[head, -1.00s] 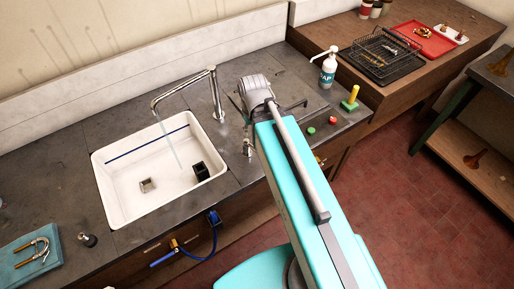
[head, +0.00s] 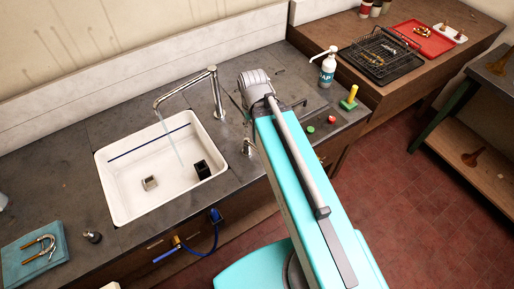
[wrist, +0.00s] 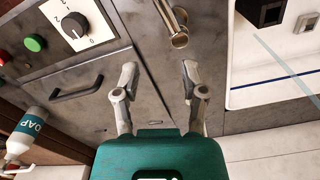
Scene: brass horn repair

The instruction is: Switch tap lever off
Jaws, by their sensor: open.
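A chrome tap (head: 216,96) stands behind the white sink (head: 104,183), its spout reaching left over it. A thin stream of water (head: 177,150) falls into the sink; it also shows in the wrist view (wrist: 285,68). A short metal fitting (head: 247,147), lever-like, stands on the counter right of the sink; it also shows in the wrist view (wrist: 178,26). I cannot tell whether it is the tap's lever. My gripper (wrist: 160,73) is open and empty over the counter, with the fitting beyond its fingertips. In the head view my arm hides the gripper's fingers.
A dark block (head: 202,170) is in the sink. A soap bottle (head: 327,68), a yellow-handled item (head: 349,97) and red and green buttons (wrist: 35,43) are on the right. A dial (wrist: 74,27) and dark handle (wrist: 77,89) are left of my gripper. A blue hose (head: 215,238) hangs in front.

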